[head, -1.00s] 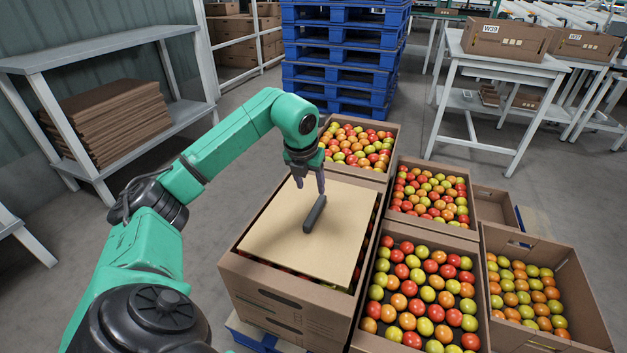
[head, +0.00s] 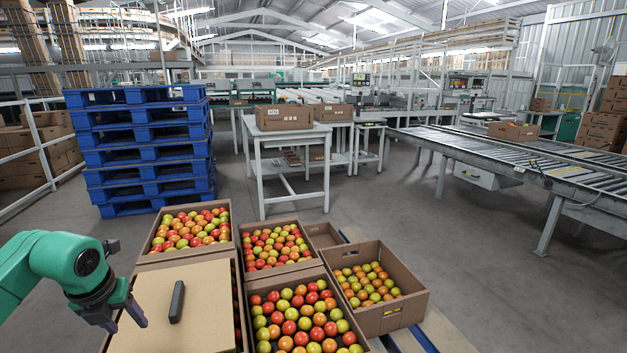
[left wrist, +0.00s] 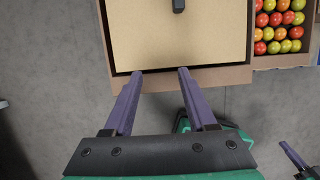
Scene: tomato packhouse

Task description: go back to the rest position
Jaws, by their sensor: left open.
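My left gripper (head: 130,326) is at the lower left of the head view, by the left side of a crate covered with a cardboard sheet (head: 205,325). In the left wrist view its two purple fingers (left wrist: 160,72) are apart with nothing between them. A dark bar (head: 177,302) lies on the sheet, apart from the gripper; its end also shows at the top of the left wrist view (left wrist: 178,5). Part of what looks like my right gripper (left wrist: 298,160) shows at the lower right of the left wrist view; its opening cannot be told.
Open crates of tomatoes (head: 316,267) stand to the right of and behind the covered crate. A blue pallet stack (head: 145,150) is behind them on the left. A white table (head: 290,134) and a roller conveyor (head: 490,160) stand farther back. Grey floor (head: 470,250) is clear on the right.

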